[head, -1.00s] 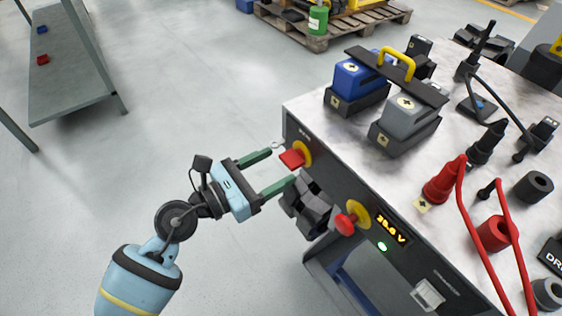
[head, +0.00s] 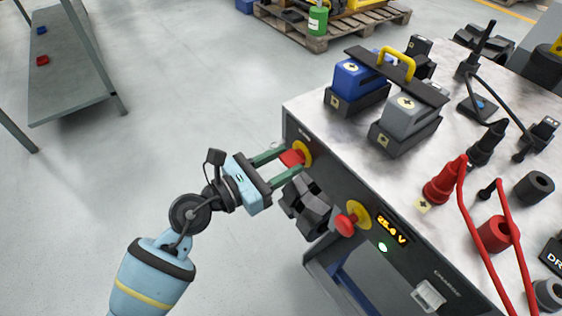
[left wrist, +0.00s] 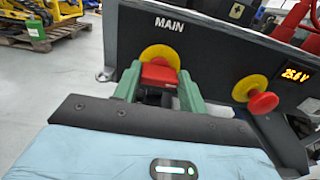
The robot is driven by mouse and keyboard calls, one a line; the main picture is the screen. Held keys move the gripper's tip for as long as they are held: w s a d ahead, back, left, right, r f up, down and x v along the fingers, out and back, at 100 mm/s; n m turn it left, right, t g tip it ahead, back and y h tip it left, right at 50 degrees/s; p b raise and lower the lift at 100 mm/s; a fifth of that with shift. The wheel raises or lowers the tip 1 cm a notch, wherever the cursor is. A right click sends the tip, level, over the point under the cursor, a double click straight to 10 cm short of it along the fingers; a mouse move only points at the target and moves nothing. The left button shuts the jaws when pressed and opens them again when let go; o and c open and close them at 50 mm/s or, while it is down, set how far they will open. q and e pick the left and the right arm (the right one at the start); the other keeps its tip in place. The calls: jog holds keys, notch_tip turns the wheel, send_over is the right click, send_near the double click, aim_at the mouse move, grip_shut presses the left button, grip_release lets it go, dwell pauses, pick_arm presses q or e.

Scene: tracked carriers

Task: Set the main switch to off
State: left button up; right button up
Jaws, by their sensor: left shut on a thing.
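The main switch (head: 292,158) is a red handle on a yellow round plate, on the dark front panel of the bench. In the left wrist view the red handle (left wrist: 159,73) sits below the label MAIN, roughly horizontal. My left gripper (head: 290,163) has its two green fingers on either side of the red handle and is shut on it. It also shows in the left wrist view (left wrist: 158,84). The fingers partly cover the handle's sides. My right gripper is not in view.
A red knob (head: 345,224) on a yellow plate sits right of the switch, beside a lit voltage display (head: 392,230). Dark blocks (head: 307,205) are just below the left fingers. Batteries (head: 409,116) and red clamps (head: 443,182) stand on the bench top.

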pick_arm(q)
jog(key=shift+r+n+p, duration=0.1)
jog(key=shift+n+p, duration=0.5)
jog(key=shift+p, duration=0.15)
jog(key=n+p, duration=0.3)
jog(key=shift+a, duration=0.1)
jog(key=shift+w+n+p, duration=0.1)
jog(key=shift+n+p, duration=0.9)
jog(key=n+p, duration=0.2)
jog(key=shift+n, duration=0.3)
jog(key=n+p, duration=0.2)
jog(key=n, duration=0.1)
jog(key=shift+w+n+p, duration=0.1)
jog(key=shift+n+p, duration=0.2)
jog(key=n+p, duration=0.1)
jog(key=n, duration=0.2)
jog(key=shift+f+p, duration=0.2)
jog(key=shift+p, duration=0.2)
jog(key=shift+f+n+p, duration=0.1)
jog(key=shift+n+p, duration=0.35)
jog(key=shift+n, duration=0.75)
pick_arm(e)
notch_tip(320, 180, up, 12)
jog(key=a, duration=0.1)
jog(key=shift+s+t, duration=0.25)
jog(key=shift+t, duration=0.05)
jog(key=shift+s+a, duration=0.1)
